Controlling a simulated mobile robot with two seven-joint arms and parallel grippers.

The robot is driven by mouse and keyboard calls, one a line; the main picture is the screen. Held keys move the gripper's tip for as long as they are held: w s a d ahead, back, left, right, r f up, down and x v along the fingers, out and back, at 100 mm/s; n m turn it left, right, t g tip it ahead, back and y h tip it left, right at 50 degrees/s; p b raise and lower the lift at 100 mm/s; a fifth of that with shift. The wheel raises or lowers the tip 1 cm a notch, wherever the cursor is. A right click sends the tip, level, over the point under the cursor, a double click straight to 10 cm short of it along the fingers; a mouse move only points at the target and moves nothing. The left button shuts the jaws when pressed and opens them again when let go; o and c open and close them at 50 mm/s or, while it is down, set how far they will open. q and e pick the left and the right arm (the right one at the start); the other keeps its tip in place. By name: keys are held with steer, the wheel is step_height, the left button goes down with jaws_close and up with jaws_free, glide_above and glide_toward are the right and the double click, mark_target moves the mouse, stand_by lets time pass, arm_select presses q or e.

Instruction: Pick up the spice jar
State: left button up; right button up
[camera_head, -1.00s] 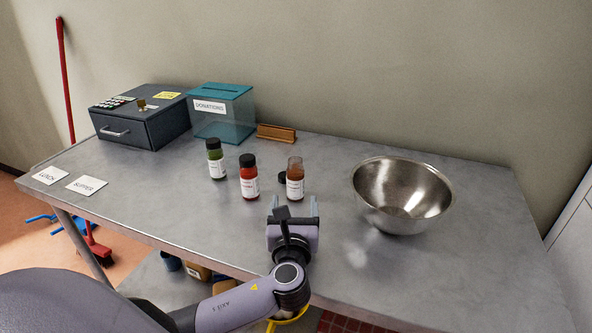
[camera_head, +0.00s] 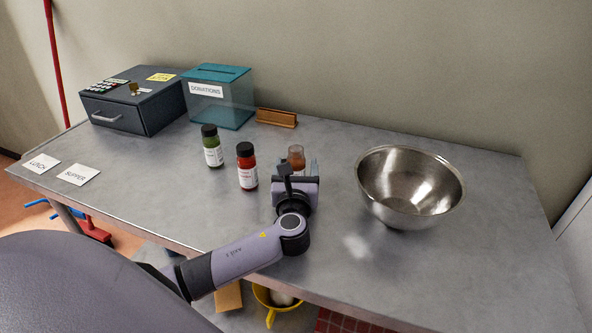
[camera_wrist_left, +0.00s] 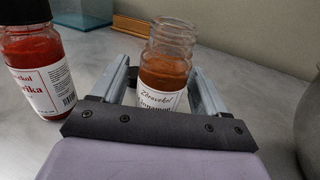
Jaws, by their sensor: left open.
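An uncapped clear glass spice jar with brown-orange spice (camera_head: 296,154) stands upright on the steel table. In the left wrist view its label (camera_wrist_left: 160,100) reads cinnamon. My left gripper (camera_head: 298,170) is open at the jar's near side. In the wrist view its two fingers (camera_wrist_left: 162,78) reach along either side of the jar, with the jar standing between them. I cannot tell whether either finger touches it. The jar's lower part is hidden by the gripper. My right gripper is not in view.
A red-filled paprika jar (camera_head: 247,167) and a green-filled jar (camera_head: 211,146) stand to the left. A steel bowl (camera_head: 408,187) stands to the right. Behind are a wooden block (camera_head: 276,118), a donations box (camera_head: 218,97) and a dark cash box (camera_head: 134,100). The front right tabletop is clear.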

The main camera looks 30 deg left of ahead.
arm_select(q)
steer(key=shift+w+a, duration=0.35)
steer(key=shift+w, duration=0.25)
steer(key=c, duration=1.1)
steer(key=shift+c, duration=0.2)
steer(key=shift+r, duration=0.15)
